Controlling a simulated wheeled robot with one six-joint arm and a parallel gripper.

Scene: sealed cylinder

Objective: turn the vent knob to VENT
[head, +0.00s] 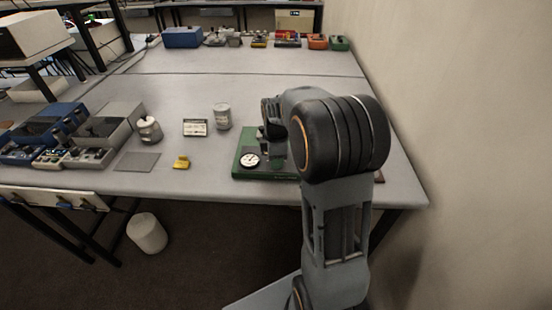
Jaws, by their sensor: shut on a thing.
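A green base plate (241,172) lies near the front edge of the bench and carries a round white dial gauge (249,160). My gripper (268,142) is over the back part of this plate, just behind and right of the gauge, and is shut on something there. The vent knob is hidden behind my gripper and arm, so its setting and any VENT mark cannot be read. The closed jaws at the fixture fit a hold on the knob, but the contact itself is too small and dark to see.
Left of the plate are a grey can (222,117), a small sign card (195,128), a yellow object (181,162), a grey mat (137,162) and a metal jar (149,130). A wall (455,120) rises at right.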

